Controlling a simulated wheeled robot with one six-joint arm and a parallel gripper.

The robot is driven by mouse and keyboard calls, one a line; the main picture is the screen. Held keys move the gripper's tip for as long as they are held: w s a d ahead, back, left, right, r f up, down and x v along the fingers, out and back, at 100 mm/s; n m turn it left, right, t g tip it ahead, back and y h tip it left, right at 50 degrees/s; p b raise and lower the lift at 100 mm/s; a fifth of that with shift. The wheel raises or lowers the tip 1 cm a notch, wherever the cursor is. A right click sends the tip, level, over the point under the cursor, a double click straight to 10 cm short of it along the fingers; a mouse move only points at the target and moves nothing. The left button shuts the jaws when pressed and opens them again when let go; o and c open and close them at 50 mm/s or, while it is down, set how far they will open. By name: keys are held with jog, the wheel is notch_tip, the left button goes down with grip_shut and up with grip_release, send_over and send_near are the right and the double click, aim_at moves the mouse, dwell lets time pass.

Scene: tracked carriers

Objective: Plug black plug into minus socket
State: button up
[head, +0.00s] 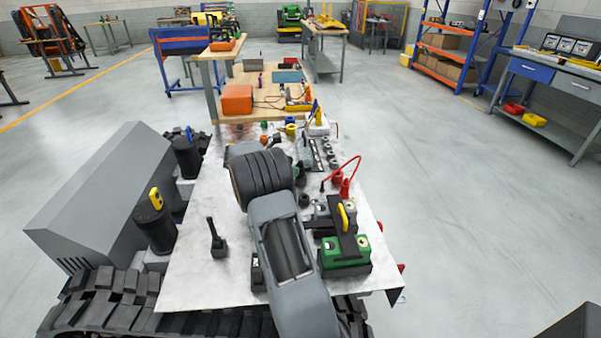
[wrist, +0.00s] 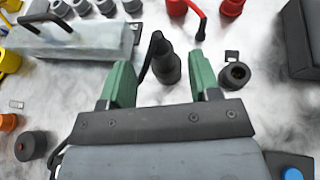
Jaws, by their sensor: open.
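The black plug (wrist: 166,66) stands in the wrist view between and just beyond my gripper's two green fingertips, its narrow end pointing up in the picture. My gripper (wrist: 162,82) is open, with a gap on both sides of the plug. A thin black cable runs beside the plug and passes behind the left finger. A black round socket (wrist: 235,75) with a dark opening and a small black tab lies right of the right finger; it looks like the minus socket, but no mark is legible. In the head view my arm hides the fingertips and the plug.
A red plug with a red cable (head: 345,187) is at the panel's right. A grey block with a black handle (wrist: 75,38) is left of the gripper. A green and black unit (head: 345,252) is nearer me. Bare panel (head: 205,285) shows at front left.

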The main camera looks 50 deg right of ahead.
jog(key=shift+x, duration=2.9)
jog(key=shift+s, duration=0.1)
jog(key=shift+c, duration=0.2)
jog(key=c, duration=1)
jog(key=shift+r, duration=0.15)
jog(key=shift+r, duration=0.65)
jog(key=s+a+r, duration=0.6)
jog(key=a+r, duration=0.1)
jog(key=s+a+r+p, duration=0.1)
jog(key=s+a+r, duration=0.2)
jog(key=r, duration=0.1)
jog(key=shift+a+r, duration=0.25)
jog(key=shift+a, duration=0.1)
